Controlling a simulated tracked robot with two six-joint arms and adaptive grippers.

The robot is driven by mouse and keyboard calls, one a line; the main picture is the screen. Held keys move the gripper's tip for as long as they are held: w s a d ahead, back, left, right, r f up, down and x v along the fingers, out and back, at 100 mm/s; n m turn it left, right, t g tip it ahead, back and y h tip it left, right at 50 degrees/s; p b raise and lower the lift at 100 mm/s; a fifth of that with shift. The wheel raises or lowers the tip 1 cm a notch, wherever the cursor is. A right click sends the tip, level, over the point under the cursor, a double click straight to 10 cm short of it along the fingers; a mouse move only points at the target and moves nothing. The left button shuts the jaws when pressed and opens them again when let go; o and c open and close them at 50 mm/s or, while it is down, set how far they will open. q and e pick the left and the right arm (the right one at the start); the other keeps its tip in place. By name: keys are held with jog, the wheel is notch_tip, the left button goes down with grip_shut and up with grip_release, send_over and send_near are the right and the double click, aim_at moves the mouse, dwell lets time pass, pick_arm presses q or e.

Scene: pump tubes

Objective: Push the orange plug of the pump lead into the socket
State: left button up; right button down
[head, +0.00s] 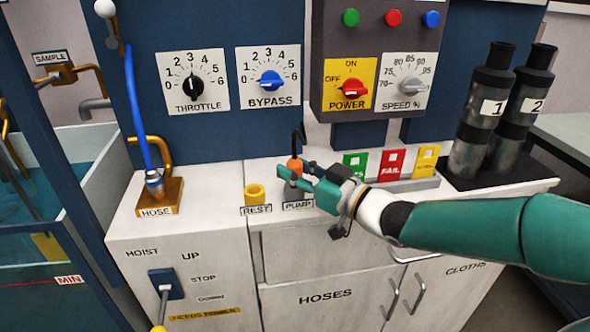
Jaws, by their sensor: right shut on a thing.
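The orange plug (295,165) of the pump lead stands upright between the fingers of my right gripper (298,175). The gripper is shut on it. The black lead (299,138) rises from the plug's top. The grey socket (291,193) is directly below the plug, behind the PUMP label (298,205). The green fingers partly cover the plug's lower end, so I cannot tell how deep it sits in the socket. My left gripper is not in view.
A yellow REST holder (255,194) stands just left of the socket. The blue hose (135,110) ends at the HOSE block (160,195). Coloured cards (391,163) and two dark cylinders (482,110) stand to the right. The control panel (376,60) overhangs behind.

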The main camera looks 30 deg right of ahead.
jog(key=shift+f+b, duration=0.55)
jog(key=shift+f, duration=0.2)
jog(key=c, duration=0.8)
grip_release()
jog(key=shift+o, duration=0.2)
jog(key=v, duration=1.2)
jog(key=shift+f, duration=0.1)
